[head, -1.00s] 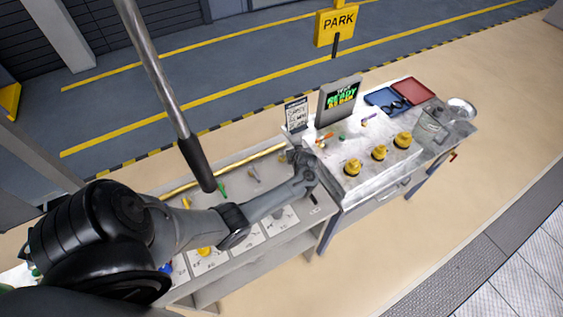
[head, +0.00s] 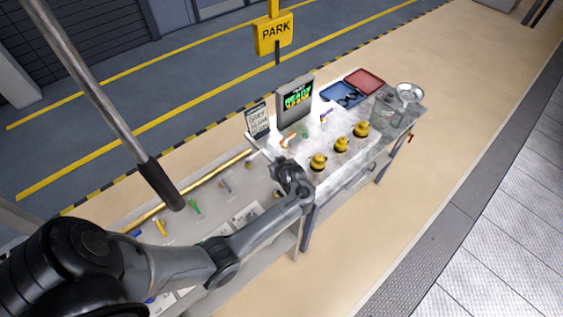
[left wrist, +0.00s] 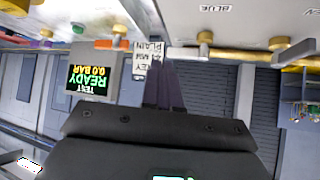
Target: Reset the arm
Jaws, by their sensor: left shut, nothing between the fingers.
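My left gripper (head: 284,166) shows in the head view at the end of the grey arm coming in from the left. It is over the left end of the white work table (head: 345,170), close to where it meets the grey bench. In the left wrist view its dark fingers (left wrist: 165,88) are together with nothing between them. My right gripper is not in view.
The table bears yellow-black fittings (head: 341,145), a test screen (head: 295,98) reading READY, a card sign (head: 258,119), a blue tray (head: 341,94) and a red tray (head: 365,79). The grey bench (head: 150,215) has coloured fittings. Open floor lies to the right.

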